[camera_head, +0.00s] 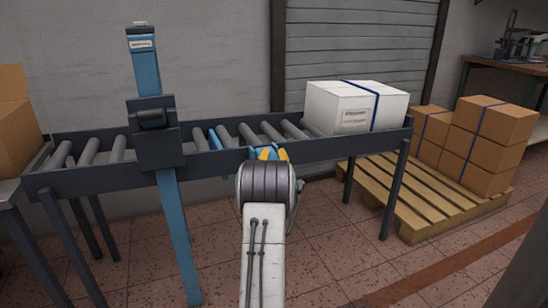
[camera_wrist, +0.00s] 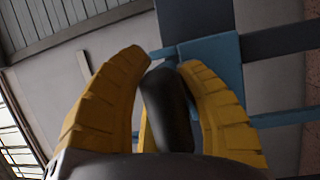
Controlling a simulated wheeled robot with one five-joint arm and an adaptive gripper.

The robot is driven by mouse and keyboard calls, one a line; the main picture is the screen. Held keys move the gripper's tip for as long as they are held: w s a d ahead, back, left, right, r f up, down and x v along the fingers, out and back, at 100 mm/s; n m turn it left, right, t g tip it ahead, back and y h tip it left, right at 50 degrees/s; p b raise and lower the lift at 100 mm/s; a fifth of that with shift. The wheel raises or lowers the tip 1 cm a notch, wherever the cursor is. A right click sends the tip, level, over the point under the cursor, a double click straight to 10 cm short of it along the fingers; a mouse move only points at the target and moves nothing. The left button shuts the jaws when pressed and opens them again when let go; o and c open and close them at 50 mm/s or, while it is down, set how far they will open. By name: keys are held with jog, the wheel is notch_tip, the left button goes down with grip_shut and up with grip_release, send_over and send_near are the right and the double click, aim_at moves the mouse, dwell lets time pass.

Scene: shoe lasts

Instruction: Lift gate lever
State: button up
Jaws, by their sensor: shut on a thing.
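My gripper (camera_wrist: 165,62) shows in the wrist view with its yellow ribbed fingers on both sides of a black rounded handle, the gate lever (camera_wrist: 168,108). The fingers are shut on it. A blue plate and bar (camera_wrist: 212,62) lie just behind the handle. In the head view, only the yellow tops of my gripper (camera_head: 270,153) show at the conveyor's front rail, above my own arm's round joint. The lever itself is hidden there by my arm. A blue bar (camera_head: 215,139) lies among the rollers to the left of the gripper.
The roller conveyor (camera_head: 95,178) runs across the view. A blue post (camera_head: 146,75) with a dark clamp block stands at its front left. A white box (camera_head: 340,108) with a blue strap sits on its right end. Brown boxes (camera_head: 485,140) stand on a wooden pallet (camera_head: 395,200) at right.

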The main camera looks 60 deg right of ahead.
grip_shut()
jog(key=shift+r, duration=0.1)
